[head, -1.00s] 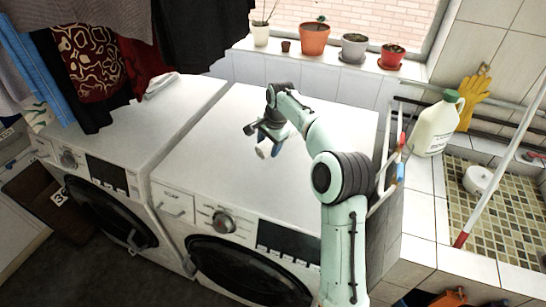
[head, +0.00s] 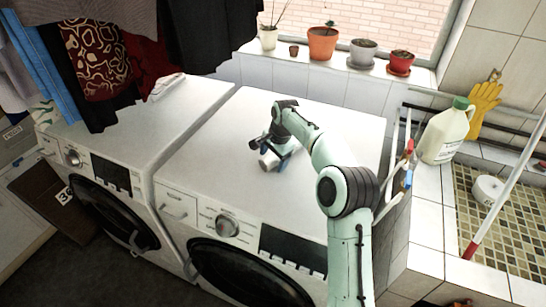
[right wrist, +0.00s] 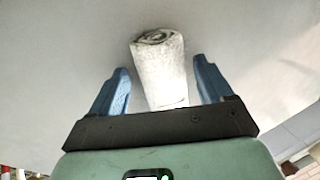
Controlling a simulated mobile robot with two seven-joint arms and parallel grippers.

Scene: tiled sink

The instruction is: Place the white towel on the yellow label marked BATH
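The white towel (right wrist: 160,72) is a rolled bundle with its spiral end up in the right wrist view. In the head view part of it (head: 269,162) shows under my right gripper (head: 273,160), over the top of the right washing machine. My right gripper (right wrist: 160,85) is open, with one blue finger on each side of the towel and a gap on both sides. My left gripper is not in view. I do not see a yellow label marked BATH in these frames.
Two washing machines stand side by side; the right one's white top (head: 330,125) is mostly clear. A white folded cloth (head: 166,86) lies on the left one. Clothes (head: 100,60) hang above it. A jug (head: 445,132) and a mop pole (head: 510,180) stand at the right.

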